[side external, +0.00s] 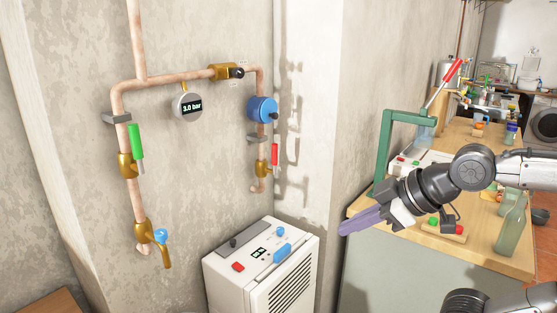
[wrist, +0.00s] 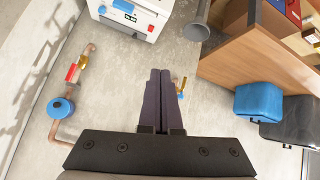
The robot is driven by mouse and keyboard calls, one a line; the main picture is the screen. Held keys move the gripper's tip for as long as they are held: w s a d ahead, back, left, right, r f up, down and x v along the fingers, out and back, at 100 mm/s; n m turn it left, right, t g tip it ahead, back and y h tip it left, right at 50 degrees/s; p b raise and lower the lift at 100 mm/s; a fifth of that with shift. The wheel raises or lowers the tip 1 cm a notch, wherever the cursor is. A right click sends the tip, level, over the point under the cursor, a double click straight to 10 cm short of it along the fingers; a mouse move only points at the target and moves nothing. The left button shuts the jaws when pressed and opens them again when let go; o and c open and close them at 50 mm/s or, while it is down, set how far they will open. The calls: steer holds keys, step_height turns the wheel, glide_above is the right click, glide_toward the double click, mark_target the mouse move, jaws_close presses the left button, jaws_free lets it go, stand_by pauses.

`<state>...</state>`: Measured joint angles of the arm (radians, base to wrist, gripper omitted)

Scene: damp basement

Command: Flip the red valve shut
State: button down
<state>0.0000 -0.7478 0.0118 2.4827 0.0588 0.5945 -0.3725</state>
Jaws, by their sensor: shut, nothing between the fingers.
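The red valve has a red lever (side external: 275,155) on a brass body (side external: 262,168), on the right-hand vertical copper pipe below a blue round unit. The lever stands upright, in line with the pipe. In the wrist view the red lever (wrist: 72,72) and brass body (wrist: 83,62) show at left. My gripper (side external: 346,228) is shut and empty, in mid-air to the right of and lower than the valve in the side view, apart from it. Its closed fingers (wrist: 160,78) point up the middle of the wrist view.
A white dehumidifier (side external: 262,265) stands on the floor below the valve. A green-levered valve (side external: 136,142), a gauge reading 3.0 bar (side external: 187,106) and a blue-handled tap (side external: 160,237) share the pipework. A workbench (side external: 470,240) with a green frame (side external: 384,155) and bottle (side external: 511,226) stands at right.

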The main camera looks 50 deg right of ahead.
mark_target(276, 155)
steer(key=w+d+r+n+t+h, duration=0.25)
steer(key=w+r+t, duration=0.2)
steer(key=w, duration=0.45)
steer(key=w+d+r+n+t+h, duration=0.2)
steer(key=w+d+r+n+t, duration=0.25)
steer(key=w, duration=0.35)
steer(key=w+d+f+g+h, duration=0.1)
steer(key=w+d+f+h, duration=0.1)
steer(key=f, duration=0.4)
steer(key=w+d+f+g+h, duration=0.2)
steer(key=d+f+h, duration=0.2)
steer(key=f, duration=0.2)
steer(key=shift+w+d, duration=0.3)
steer(key=shift+w, duration=0.1)
steer(key=shift+f, duration=0.1)
steer(key=x, duration=1.4)
steer(key=shift+f, duration=0.1)
